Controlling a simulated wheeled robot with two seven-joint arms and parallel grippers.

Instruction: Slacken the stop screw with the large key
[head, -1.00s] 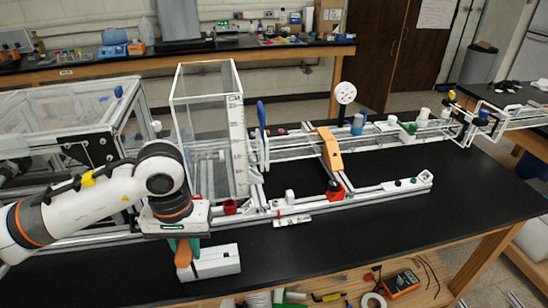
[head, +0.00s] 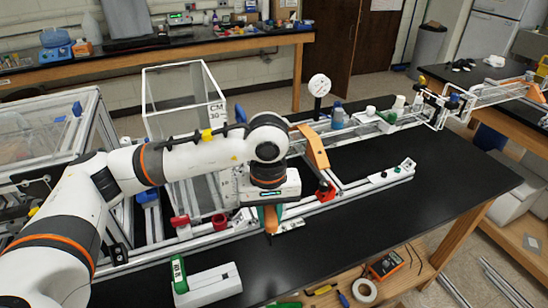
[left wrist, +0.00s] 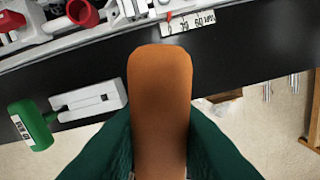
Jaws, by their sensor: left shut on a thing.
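My left gripper (head: 270,215) is shut on an orange-handled key (head: 270,220), held above the black bench near its front edge. In the left wrist view the orange handle (left wrist: 160,100) stands between the two green fingers; its far end is hidden. A green-handled key (head: 179,270) stands in the white key block (head: 213,284) at the bench front; the green key (left wrist: 33,124) and block (left wrist: 90,100) also show in the wrist view. I cannot tell which key is the large one. I cannot pick out the stop screw. My right gripper is not in view.
The extrusion frame's rail (head: 345,190) runs along the bench behind the key, with red parts (head: 220,221) on it and a small scale strip beside it. A clear tall box (head: 185,105) stands behind my arm. The bench to the right (head: 440,190) is clear.

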